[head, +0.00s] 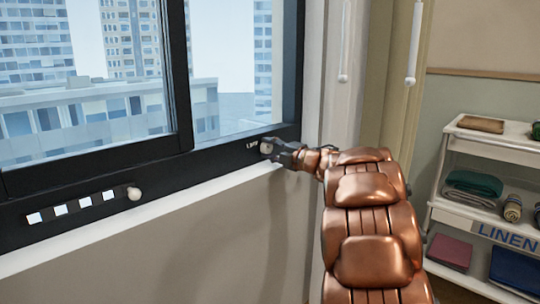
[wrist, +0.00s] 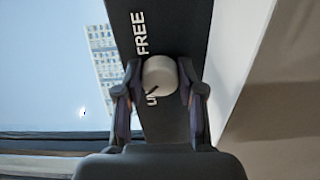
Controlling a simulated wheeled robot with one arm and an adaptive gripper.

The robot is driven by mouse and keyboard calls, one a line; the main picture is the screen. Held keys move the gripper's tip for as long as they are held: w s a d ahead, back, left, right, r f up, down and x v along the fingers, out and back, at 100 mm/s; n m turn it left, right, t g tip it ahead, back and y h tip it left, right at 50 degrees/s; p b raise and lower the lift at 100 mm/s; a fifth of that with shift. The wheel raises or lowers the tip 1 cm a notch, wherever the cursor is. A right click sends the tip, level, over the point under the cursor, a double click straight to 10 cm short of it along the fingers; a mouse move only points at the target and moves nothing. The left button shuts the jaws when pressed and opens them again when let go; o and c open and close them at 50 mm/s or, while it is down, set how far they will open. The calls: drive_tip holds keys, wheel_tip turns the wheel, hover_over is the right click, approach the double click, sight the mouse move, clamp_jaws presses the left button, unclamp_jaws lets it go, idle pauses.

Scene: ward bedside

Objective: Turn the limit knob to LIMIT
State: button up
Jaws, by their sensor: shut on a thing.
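The limit knob (wrist: 160,73) is a pale round knob on the dark window frame. In the head view the knob (head: 266,148) sits near the right end of the lower frame. My gripper (wrist: 160,84) is shut on it, one finger on each side. The gripper (head: 272,151) also shows at the knob in the head view. The word FREE (wrist: 140,33) is on the frame beside the knob. A second label beginning with LI (wrist: 151,98) is mostly hidden. The knob's dark pointer line slants to the lower left, towards that second label.
A white sill (head: 130,226) runs below the window. Another pale knob (head: 134,193) is on the frame at left, by several white squares. Two blind cords (head: 410,80) hang above my arm. A linen cart (head: 490,205) stands at right.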

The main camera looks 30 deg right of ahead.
drive_tip(key=shift+f+n, duration=0.1)
drive_tip(key=shift+n, duration=0.2)
drive_tip(key=o, duration=1.1)
drive_tip(key=v, duration=1.2)
